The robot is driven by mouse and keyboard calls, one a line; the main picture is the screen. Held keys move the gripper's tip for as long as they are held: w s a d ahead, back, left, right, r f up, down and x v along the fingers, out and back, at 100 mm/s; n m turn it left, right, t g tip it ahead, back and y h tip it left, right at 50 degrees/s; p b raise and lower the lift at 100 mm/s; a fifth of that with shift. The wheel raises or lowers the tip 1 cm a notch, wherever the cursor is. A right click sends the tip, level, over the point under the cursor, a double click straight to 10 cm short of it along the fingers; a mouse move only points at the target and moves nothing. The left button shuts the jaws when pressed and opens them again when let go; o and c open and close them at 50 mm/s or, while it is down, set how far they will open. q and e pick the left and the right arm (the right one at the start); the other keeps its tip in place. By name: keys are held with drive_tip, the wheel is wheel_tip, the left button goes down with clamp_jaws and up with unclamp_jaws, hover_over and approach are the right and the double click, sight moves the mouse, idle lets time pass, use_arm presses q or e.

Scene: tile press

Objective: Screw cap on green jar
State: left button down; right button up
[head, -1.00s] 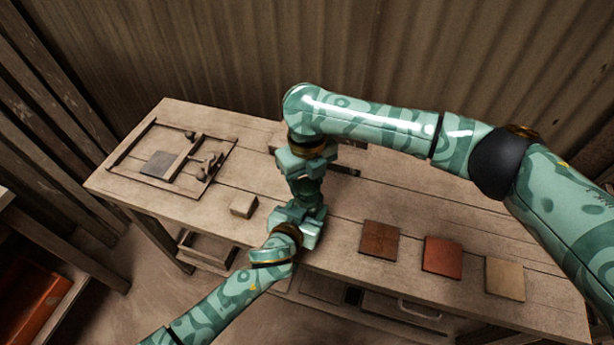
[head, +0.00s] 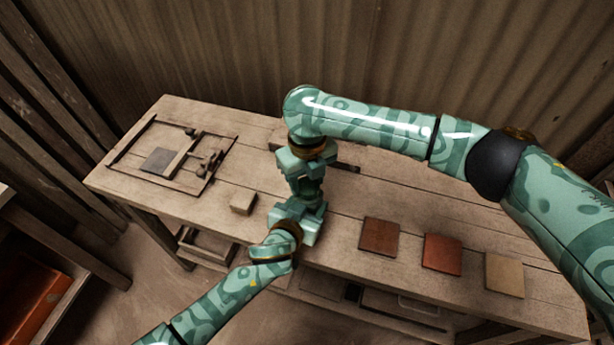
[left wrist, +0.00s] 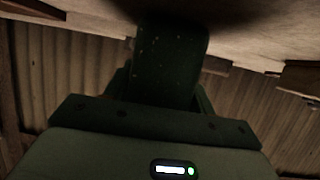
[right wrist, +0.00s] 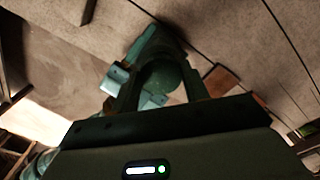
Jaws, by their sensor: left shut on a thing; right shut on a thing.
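The green jar (left wrist: 172,65) fills the middle of the left wrist view as a dark, speckled green body. My left gripper (head: 300,205) is shut on it above the front part of the bench. My right gripper (head: 306,175) comes down from above and is shut on the cap (right wrist: 165,80), a round green shape between its fingers in the right wrist view. The two grippers are stacked closely, right above left. They hide most of the jar and cap in the head view, and I cannot tell how the threads sit.
The wooden bench (head: 345,215) holds a tile-press frame (head: 205,175) at the left and a small pale block (head: 243,202). A brown tile (head: 379,237), a red tile (head: 442,254) and a beige tile (head: 504,275) lie at the right. A corrugated wall stands behind.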

drive_tip(key=m, duration=0.7)
drive_tip(key=shift+d, duration=0.1)
drive_tip(key=m, duration=0.5)
drive_tip(key=shift+d+m, duration=0.1)
drive_tip(key=shift+m, duration=0.3)
drive_tip(key=m, duration=0.3)
drive_tip(key=shift+o, duration=0.2)
drive_tip(key=m, duration=0.6)
drive_tip(key=shift+s+d, duration=0.1)
drive_tip(key=m, duration=0.7)
drive_tip(key=shift+s, duration=0.1)
drive_tip(key=o, duration=0.9)
drive_tip(key=shift+f, duration=0.1)
